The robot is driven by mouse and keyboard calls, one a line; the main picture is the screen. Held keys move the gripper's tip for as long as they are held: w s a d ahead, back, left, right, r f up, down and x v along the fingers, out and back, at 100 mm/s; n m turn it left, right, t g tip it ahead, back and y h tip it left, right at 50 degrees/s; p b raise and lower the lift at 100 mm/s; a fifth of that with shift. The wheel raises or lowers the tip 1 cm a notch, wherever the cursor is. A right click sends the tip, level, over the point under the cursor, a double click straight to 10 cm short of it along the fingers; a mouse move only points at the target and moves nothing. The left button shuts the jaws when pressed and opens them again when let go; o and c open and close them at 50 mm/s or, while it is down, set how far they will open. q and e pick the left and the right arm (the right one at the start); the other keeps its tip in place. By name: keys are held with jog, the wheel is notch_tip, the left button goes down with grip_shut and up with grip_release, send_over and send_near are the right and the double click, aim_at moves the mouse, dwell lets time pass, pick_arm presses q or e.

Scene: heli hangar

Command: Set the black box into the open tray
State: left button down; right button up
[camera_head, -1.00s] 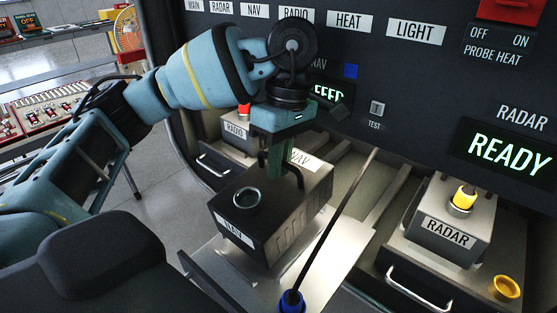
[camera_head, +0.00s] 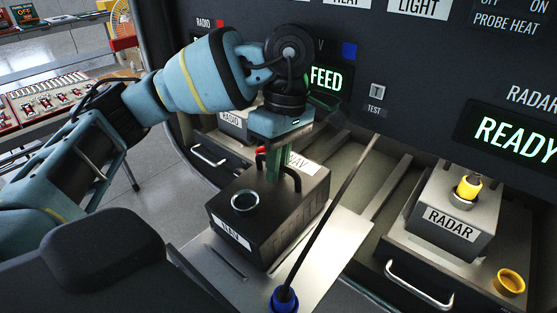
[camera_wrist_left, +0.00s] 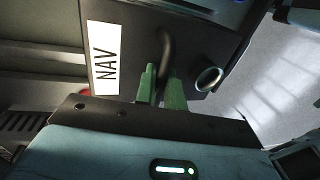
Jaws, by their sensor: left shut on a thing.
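The black box (camera_head: 270,215) carries NAV labels, a dark handle and a round metal socket on top. My left gripper (camera_head: 273,168) is shut on its handle from above. In the left wrist view, the green fingers of my left gripper (camera_wrist_left: 161,88) close around the handle, beside the NAV label of the black box (camera_wrist_left: 130,50). The open tray (camera_head: 335,235) is a pale metal slide-out below the box. The box is over it, roughly level; whether its underside touches is hidden. My right gripper is out of view.
A cable with a blue plug (camera_head: 283,298) rises in front of the tray. On the right, the RADAR box (camera_head: 455,218) with a yellow plug sits on its tray. The RADIO box (camera_head: 236,122) is behind, left. The instrument panel (camera_head: 420,60) rises behind.

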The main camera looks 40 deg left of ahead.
pick_arm(q)
jog(key=shift+s, duration=0.7)
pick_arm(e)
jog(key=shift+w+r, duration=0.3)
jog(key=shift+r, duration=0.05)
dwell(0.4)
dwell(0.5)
pick_arm(q)
jog(key=c, duration=1.5)
grip_release()
jog(key=shift+o, duration=0.5)
jog(key=shift+f, duration=0.15)
